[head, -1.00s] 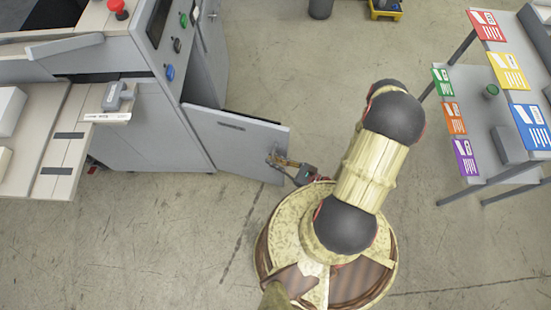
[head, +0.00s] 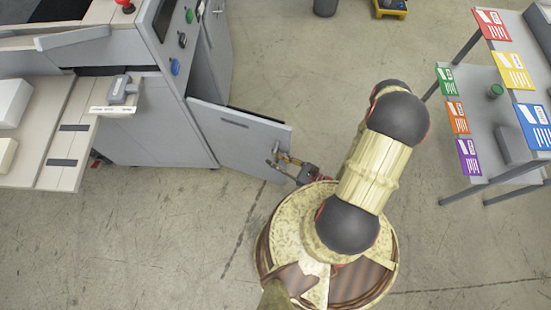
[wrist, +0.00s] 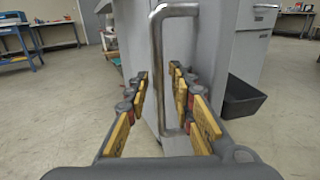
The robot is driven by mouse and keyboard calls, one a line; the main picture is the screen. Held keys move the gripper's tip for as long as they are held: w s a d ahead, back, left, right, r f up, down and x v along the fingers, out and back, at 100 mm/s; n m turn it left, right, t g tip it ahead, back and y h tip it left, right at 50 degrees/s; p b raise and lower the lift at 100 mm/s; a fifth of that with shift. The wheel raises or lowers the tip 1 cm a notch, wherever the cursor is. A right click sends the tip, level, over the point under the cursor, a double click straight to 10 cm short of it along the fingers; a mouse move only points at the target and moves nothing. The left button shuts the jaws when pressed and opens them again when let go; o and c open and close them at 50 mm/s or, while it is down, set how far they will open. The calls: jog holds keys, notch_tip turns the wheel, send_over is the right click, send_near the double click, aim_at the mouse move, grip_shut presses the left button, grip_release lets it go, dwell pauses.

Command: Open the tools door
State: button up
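The grey door (head: 225,140) on the side of the grey machine stands partly open, with a dark gap behind its top edge. A small dark strip is on its face, too small to read. Its metal bar handle (head: 275,153) is near the free edge. In the wrist view the handle (wrist: 158,75) is an upright bar between the fingers of my gripper (wrist: 158,85). The fingers are apart, one on each side of the bar, with a visible gap to it. In the head view my gripper (head: 287,161) is small, at the handle.
The machine's control panel (head: 180,35) is above the door. A table (head: 470,125) with coloured cards stands at the right. A dark bin (wrist: 243,97) is right of the door in the wrist view. Open floor lies between door and table.

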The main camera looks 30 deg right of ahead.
dwell(0.3)
jog(key=v, duration=0.7)
jog(key=shift+s, duration=0.25)
jog(key=shift+d, duration=0.2)
dwell(0.6)
